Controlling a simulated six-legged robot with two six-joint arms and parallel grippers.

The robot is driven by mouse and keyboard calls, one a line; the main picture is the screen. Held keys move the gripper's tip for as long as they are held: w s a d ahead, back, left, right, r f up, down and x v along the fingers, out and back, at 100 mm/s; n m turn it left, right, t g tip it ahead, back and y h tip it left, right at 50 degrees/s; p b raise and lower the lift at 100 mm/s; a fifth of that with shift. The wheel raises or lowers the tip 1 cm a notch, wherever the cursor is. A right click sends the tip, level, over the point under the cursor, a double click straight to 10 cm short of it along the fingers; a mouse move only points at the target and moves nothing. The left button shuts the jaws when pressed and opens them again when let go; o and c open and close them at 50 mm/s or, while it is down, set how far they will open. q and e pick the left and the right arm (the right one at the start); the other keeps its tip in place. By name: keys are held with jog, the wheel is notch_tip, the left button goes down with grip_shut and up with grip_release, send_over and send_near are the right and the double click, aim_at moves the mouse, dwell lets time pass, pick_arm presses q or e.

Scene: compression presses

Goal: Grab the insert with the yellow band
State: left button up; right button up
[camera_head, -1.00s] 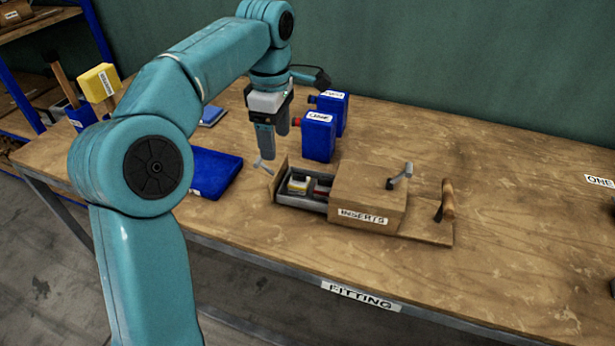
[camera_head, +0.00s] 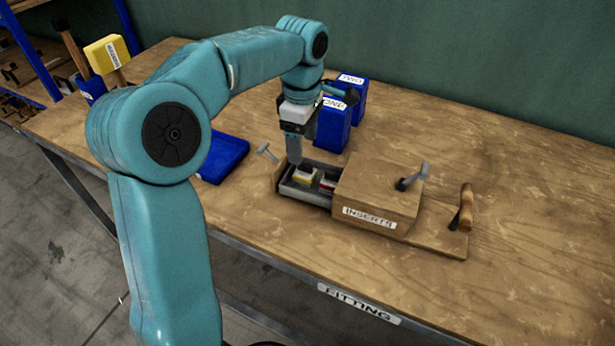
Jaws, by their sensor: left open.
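The insert with the yellow band (camera_head: 304,176) lies in the open grey tray (camera_head: 303,194) of the wooden box labelled INSERTS (camera_head: 375,190). A red-banded insert (camera_head: 327,184) lies to its right, partly under the box's edge. My left gripper (camera_head: 297,160) is open and points down, its fingertips just above or beside the yellow-banded insert. I cannot tell whether they touch it. The gripper partly covers the tray's back left. My right gripper is not in view.
Blue containers labelled ONE (camera_head: 335,124) and TWO (camera_head: 352,95) stand behind the box. A blue tray (camera_head: 224,158) lies to the left. A metal lever (camera_head: 412,178) and a wooden handle (camera_head: 466,208) stick up at the box's right. The table's right side is clear.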

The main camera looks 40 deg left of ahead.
aim_at(305, 164)
pick_arm(q)
jog(key=shift+s+f, duration=0.2)
jog(key=shift+f, duration=1)
jog(key=f, duration=0.3)
jog(key=w+f, duration=0.1)
jog(key=f, duration=0.1)
jog(key=shift+f+b, duration=0.3)
jog(key=c, duration=1.2)
